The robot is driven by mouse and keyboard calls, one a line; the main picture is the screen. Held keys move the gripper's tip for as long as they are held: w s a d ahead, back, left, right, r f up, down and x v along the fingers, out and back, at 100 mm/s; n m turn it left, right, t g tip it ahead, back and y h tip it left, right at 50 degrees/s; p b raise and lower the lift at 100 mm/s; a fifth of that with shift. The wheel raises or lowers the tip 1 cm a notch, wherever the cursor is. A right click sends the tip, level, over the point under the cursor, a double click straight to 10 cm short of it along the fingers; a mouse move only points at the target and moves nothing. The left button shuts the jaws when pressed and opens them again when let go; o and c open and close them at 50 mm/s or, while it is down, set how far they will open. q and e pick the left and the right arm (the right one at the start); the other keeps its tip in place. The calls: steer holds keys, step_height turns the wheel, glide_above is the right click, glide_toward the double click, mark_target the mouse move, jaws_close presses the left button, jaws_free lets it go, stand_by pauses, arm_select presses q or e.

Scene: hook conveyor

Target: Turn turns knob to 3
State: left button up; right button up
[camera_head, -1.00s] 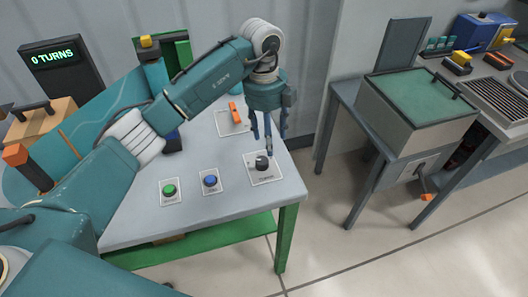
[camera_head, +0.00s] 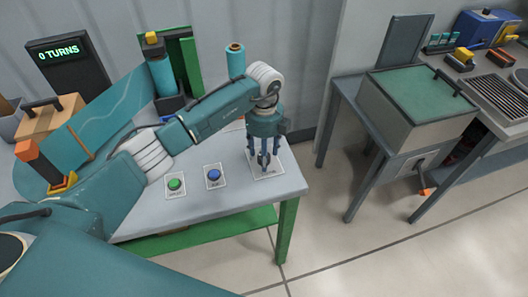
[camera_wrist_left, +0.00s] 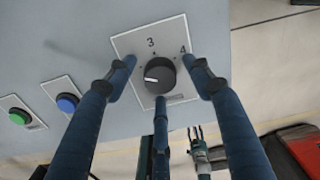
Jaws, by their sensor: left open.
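The black turns knob (camera_wrist_left: 159,76) sits on a white plate (camera_wrist_left: 128,42) on the grey table. Its white pointer mark faces left in the left wrist view, away from the printed 3 and 4. My left gripper (camera_head: 263,163) points down over the knob. In the left wrist view its open fingers (camera_wrist_left: 159,74) stand around the knob; I cannot tell whether they touch it. In the head view the fingers mostly hide the knob. The display (camera_head: 66,55) reads "0 TURNS". What looks like my right gripper (camera_wrist_left: 198,140) is small and low in the left wrist view.
A green button (camera_head: 175,184) and a blue button (camera_head: 213,175) lie left of the knob on the table. Teal and yellow equipment and a teal spool (camera_head: 235,60) stand behind. A green-lidded box (camera_head: 420,90) stands on a separate bench at right.

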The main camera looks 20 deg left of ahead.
arm_select(q)
steer(key=c, duration=1.2)
steer(key=shift+o, duration=0.2)
